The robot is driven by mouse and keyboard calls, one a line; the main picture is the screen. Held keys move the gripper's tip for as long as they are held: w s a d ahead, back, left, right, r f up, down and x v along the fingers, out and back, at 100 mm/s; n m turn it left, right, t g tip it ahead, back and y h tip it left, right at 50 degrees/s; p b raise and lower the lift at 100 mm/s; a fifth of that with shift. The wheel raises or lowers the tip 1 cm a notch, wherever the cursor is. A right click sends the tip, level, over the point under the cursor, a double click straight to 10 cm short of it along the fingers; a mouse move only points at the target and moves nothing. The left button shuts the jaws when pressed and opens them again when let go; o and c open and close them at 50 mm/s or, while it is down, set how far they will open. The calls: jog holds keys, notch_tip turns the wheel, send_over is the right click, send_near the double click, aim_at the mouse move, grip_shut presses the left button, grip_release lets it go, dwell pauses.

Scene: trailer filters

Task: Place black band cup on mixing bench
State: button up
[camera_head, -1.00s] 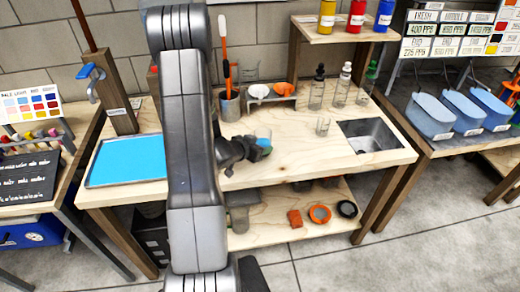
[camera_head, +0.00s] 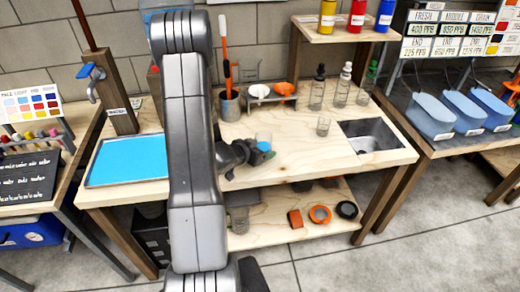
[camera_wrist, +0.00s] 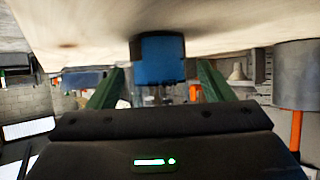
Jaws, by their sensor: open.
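The two green fingers of my gripper (camera_wrist: 160,88) are spread wide on either side of the cup, with gaps. I cannot clearly make out a black band. My arm hides part of the bench.
Another clear cup (camera_head: 323,126) stands to the right, before a sunken sink (camera_head: 371,136). Clear bottles (camera_head: 317,92), a tool pot (camera_head: 230,106) and a bowl rack (camera_head: 272,98) stand behind. A blue tray (camera_head: 128,159) lies left. The bench's front right is clear.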

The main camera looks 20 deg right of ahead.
jog(key=shift+r, duration=0.3)
jog(key=v, duration=1.2)
jog(key=shift+f, duration=0.15)
